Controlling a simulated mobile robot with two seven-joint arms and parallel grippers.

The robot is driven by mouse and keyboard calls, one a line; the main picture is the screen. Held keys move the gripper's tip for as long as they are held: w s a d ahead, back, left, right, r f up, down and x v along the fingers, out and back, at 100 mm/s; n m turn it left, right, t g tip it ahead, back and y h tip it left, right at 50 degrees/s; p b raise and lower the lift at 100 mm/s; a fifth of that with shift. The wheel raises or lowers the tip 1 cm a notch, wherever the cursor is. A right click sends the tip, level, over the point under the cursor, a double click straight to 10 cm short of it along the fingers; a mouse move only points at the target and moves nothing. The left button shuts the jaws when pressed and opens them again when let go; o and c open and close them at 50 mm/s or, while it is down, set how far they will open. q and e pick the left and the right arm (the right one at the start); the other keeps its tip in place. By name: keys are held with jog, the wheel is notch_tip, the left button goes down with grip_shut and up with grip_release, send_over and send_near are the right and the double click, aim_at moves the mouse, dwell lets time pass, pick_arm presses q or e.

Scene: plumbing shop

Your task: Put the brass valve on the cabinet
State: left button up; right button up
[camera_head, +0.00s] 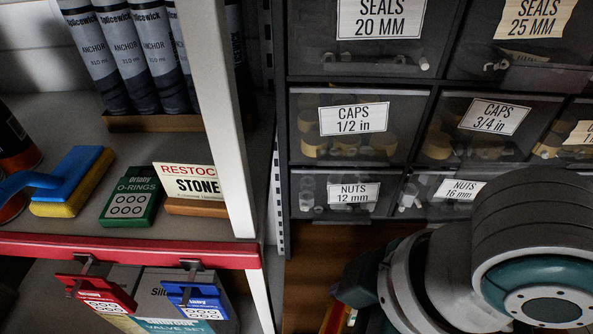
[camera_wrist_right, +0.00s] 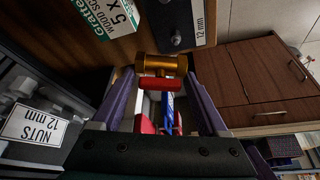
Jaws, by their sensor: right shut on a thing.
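The brass valve (camera_wrist_right: 160,66), with a red handle (camera_wrist_right: 160,85), sits between the fingertips of my right gripper (camera_wrist_right: 160,75) in the right wrist view. The gripper is shut on it and holds it in front of a brown wooden surface. A brown cabinet (camera_wrist_right: 262,75) with doors and metal handles stands to the right in that view. In the head view, my right arm covers the lower right, and the valve and the fingertips cannot be made out there. My left gripper is in neither view.
A dark drawer unit (camera_head: 433,90) with labelled clear drawers fills the upper right of the head view.

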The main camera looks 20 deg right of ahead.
jog(key=w, duration=0.1)
jog(key=w+d+f+b, duration=0.1)
jog(key=w, duration=0.1)
jog(key=w+f, duration=0.1)
jog(key=w, duration=0.1)
jog(key=shift+d+b, duration=0.2)
jog(key=shift+b, duration=0.2)
jog(key=shift+s+f, duration=0.2)
jog(key=shift+f, duration=0.5)
jog(key=shift+w+f+b, duration=0.15)
jog(key=shift+f+b, duration=0.4)
jog(key=shift+f, duration=0.35)
jog(key=shift+w+f+b, duration=0.1)
jog(key=shift+f+b, duration=0.45)
jog(key=shift+f, duration=0.35)
jog(key=shift+f, duration=0.2)
jog(key=o, duration=1.4)
jog(key=shift+r, duration=0.1)
